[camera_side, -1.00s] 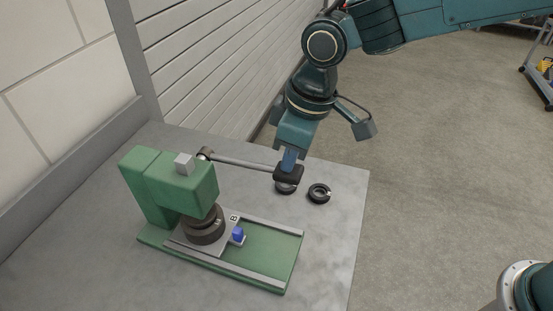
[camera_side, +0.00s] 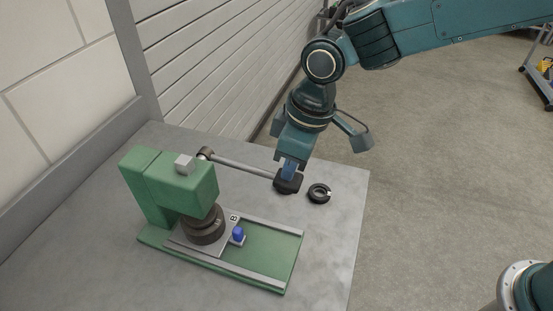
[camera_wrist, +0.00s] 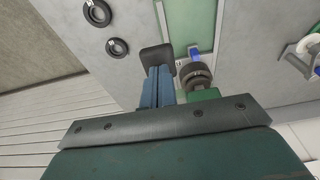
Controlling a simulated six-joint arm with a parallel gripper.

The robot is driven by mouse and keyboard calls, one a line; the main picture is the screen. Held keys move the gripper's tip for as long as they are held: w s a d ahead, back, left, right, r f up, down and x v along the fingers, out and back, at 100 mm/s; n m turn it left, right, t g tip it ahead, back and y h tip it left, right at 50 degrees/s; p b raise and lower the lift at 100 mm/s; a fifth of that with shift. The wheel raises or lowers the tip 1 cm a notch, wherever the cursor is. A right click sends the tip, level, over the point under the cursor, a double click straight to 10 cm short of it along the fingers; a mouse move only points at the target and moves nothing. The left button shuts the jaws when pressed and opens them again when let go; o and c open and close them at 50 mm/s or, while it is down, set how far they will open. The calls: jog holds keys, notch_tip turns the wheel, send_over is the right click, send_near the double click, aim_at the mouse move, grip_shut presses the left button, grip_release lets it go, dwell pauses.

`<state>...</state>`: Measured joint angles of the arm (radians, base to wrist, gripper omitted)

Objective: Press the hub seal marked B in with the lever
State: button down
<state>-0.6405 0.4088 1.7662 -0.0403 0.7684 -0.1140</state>
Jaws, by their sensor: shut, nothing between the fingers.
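The green press (camera_side: 165,182) stands on the table, its lever (camera_side: 243,168) sloping down to the right to a black handle end (camera_side: 288,183). My gripper (camera_side: 288,170) is shut and empty, its blue fingertips against the top of that handle end. In the wrist view my fingers (camera_wrist: 158,88) meet the black handle end (camera_wrist: 157,56). A dark round hub stack (camera_side: 204,226) sits under the press head on a grey plate marked B (camera_side: 233,217); it also shows in the wrist view (camera_wrist: 197,73). The seal cannot be told apart from the hub.
A blue knob (camera_side: 238,233) stands on the plate beside the hub. The green rail base (camera_side: 270,255) is bare toward the right. One loose black ring (camera_side: 319,193) lies right of the handle; the wrist view shows two, (camera_wrist: 98,13) and (camera_wrist: 117,47). The table's right edge is close.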

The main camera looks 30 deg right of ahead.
jog(key=shift+s+f, duration=0.1)
jog(key=shift+f, duration=1.55)
jog(key=shift+w+a+f, duration=0.15)
jog(key=shift+w+f, duration=0.05)
jog(key=shift+f, duration=0.1)
jog(key=shift+r, duration=0.1)
notch_tip(320, 180, up, 18)
jog(key=w+a, duration=0.2)
dwell(2.2)
jog(key=shift+r, duration=0.1)
dwell(0.4)
